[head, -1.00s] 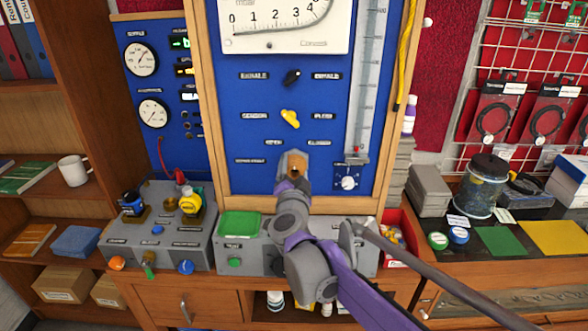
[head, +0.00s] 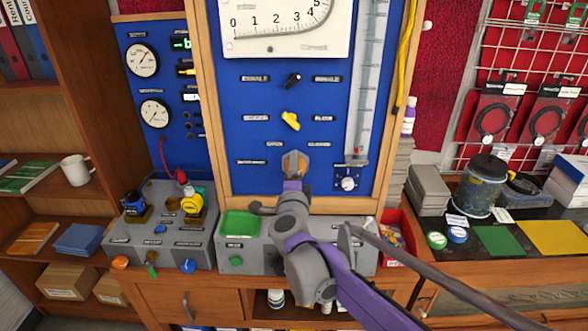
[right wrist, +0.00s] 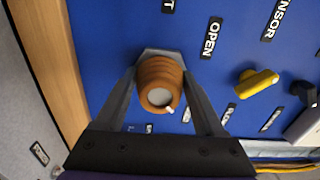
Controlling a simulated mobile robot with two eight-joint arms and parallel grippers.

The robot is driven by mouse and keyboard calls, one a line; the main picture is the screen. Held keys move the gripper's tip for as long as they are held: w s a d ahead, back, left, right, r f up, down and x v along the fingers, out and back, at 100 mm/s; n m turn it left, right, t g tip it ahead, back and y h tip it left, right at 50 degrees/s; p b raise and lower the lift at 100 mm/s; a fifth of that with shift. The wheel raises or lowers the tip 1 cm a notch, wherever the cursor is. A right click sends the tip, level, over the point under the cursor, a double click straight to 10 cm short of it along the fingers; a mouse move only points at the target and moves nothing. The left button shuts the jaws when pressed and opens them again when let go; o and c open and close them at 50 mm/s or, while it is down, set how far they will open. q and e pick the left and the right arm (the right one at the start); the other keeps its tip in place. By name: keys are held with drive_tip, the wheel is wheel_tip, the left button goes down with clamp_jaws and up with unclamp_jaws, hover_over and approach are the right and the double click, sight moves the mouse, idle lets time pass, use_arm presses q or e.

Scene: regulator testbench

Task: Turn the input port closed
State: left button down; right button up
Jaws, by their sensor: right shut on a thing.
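An orange-brown ribbed knob (head: 299,158) sits low on the blue panel, partly hidden by my right gripper (head: 294,171) in the head view. In the right wrist view the same knob (right wrist: 160,86) has a pale round end face with a small white mark at its edge, pointing to the lower right. The fingers of my right gripper (right wrist: 161,77) are shut on the knob, one on each side. A grey collar shows behind the knob. An "OPEN" label (right wrist: 211,38) is on the panel near it. My left gripper is not in view.
A yellow lever (head: 291,121) and a black knob (head: 293,80) are above on the panel. A flowmeter tube and a white dial (head: 348,184) are to the right.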

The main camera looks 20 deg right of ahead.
idle(0.6)
drive_tip(key=o, duration=1.3)
drive_tip(key=shift+o, duration=0.2)
drive_tip(key=b+v, duration=0.1)
drive_tip(key=v, duration=1)
drive_tip(key=shift+w+a, duration=0.1)
drive_tip(key=s+a+f+n+g+y, duration=0.45)
drive_tip(key=s+f+n+y, duration=0.45)
drive_tip(key=n, duration=0.6)
drive_tip(key=s+d+f+n+g+h+p, duration=0.1)
drive_tip(key=s+d+f+n+g+h, duration=0.3)
drive_tip(key=s+f, duration=1.1)
drive_tip(key=s+d+n+g, duration=0.2)
drive_tip(key=d+g, duration=0.1)
drive_tip(key=d, duration=0.1)
drive_tip(key=shift+f, duration=0.25)
